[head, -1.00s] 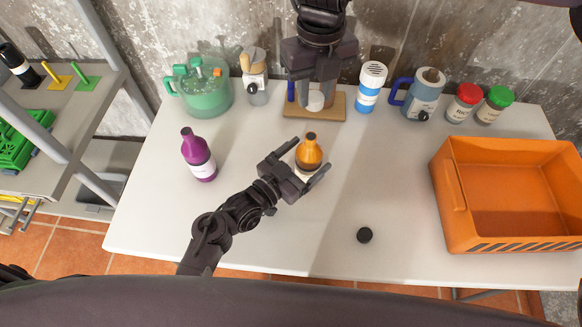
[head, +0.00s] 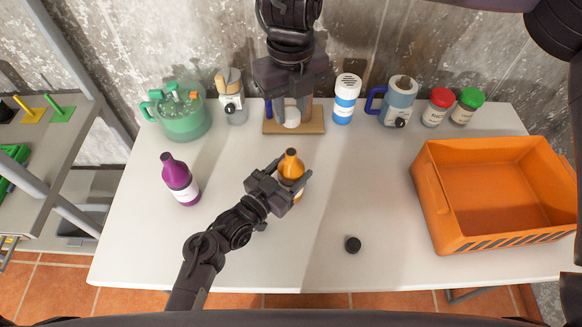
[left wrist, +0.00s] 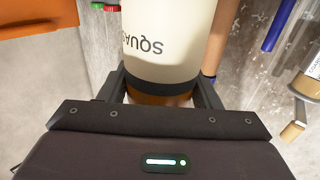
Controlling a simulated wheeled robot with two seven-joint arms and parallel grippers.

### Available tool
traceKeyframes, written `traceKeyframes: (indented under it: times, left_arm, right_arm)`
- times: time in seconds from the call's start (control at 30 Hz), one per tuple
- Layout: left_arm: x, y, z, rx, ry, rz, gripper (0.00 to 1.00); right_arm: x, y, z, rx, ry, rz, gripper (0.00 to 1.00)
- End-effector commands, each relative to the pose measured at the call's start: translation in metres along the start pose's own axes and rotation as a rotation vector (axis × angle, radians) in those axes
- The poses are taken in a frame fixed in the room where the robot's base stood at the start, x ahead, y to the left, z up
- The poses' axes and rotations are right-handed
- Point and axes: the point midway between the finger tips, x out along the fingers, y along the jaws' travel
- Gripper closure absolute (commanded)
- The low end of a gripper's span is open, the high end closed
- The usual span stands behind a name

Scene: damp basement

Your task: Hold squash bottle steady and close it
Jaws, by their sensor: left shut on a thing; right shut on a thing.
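The squash bottle (head: 291,162) is orange with a pale label and stands upright mid-table. In the left wrist view the bottle (left wrist: 168,38) shows its label letters upside down. My left gripper (head: 290,174) is shut on its body, one finger on each side. The bottle's top is too small to tell whether it is open. My right gripper (head: 291,106) points down at the back, in front of the wall. It is shut on a white round piece (head: 291,117), seen over the wooden board (head: 313,124). A black cap (head: 353,244) lies near the front edge.
A purple bottle (head: 180,180) stands left of my left gripper. A green jug (head: 181,115), a blue-white shaker (head: 345,98), a blue-handled container (head: 397,101) and jars (head: 437,107) line the back. An orange crate (head: 430,195) is right. The front middle is mostly clear.

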Motion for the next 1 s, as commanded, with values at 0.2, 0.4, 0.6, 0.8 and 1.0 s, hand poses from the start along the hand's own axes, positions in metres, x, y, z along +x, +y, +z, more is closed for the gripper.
traceKeyframes:
  times: [0.2, 0.4, 0.6, 0.8, 1.0]
  left_arm:
    - [0.000, 0.000, 0.000, 0.000, 0.000, 0.000, 0.80]
    - [0.000, 0.000, 0.000, 0.000, 0.000, -0.001, 0.80]
    - [0.000, 0.000, 0.000, 0.000, 0.000, -0.001, 0.80]
    - [0.000, 0.000, 0.000, 0.000, 0.000, -0.001, 0.80]
    - [0.000, 0.000, 0.000, 0.000, 0.000, -0.001, 0.80]
  right_arm:
    - [0.039, 0.000, 0.000, -0.002, 0.004, -0.006, 0.91]
    - [0.064, 0.000, -0.001, 0.000, 0.003, -0.001, 0.91]
    - [0.064, 0.000, 0.000, 0.000, 0.002, 0.000, 0.91]
    - [0.065, 0.000, 0.000, 0.001, 0.002, -0.001, 0.91]
    - [0.074, 0.000, -0.001, 0.001, 0.004, 0.000, 0.91]
